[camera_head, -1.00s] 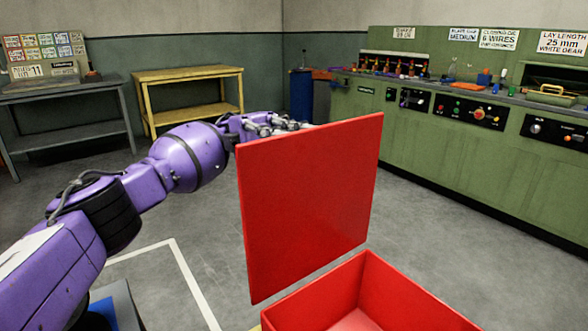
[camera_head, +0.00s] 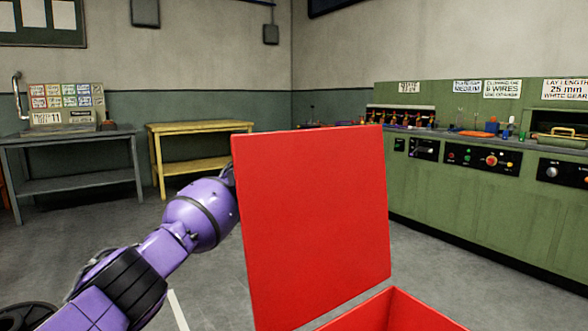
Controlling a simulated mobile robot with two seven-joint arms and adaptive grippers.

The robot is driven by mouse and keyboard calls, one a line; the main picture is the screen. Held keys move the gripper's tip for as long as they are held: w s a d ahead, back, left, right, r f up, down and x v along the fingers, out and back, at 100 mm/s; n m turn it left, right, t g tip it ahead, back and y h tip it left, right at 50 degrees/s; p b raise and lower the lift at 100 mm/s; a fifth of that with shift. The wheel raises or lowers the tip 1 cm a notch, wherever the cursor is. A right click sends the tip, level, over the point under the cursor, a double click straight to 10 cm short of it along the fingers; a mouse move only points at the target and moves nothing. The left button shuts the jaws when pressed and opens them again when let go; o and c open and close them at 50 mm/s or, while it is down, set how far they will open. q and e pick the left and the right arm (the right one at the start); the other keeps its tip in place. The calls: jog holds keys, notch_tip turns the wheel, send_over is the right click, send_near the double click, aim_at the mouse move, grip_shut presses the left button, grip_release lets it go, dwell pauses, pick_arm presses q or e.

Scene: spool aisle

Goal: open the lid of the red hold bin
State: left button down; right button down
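The red hold bin (camera_head: 408,316) is at the bottom of the head view, with only the upper part of its walls in the picture. Its flat red lid (camera_head: 315,225) stands raised, roughly upright, above the left back side of the bin, so the bin's mouth is uncovered. My purple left arm comes in from the left and reaches to the lid's left edge. My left gripper is hidden behind the lid, so its fingers and any contact with the lid cannot be seen. My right gripper is not in the picture.
A grey table (camera_head: 75,138) with a board of labels and a yellow table (camera_head: 200,127) stand along the back wall. A long green machine counter (camera_head: 480,205) runs along the right. Grey floor between them is clear. A dark round object (camera_head: 25,316) shows at bottom left.

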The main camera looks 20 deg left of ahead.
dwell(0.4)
pick_arm(q)
jog(key=c, duration=1.7)
grip_release()
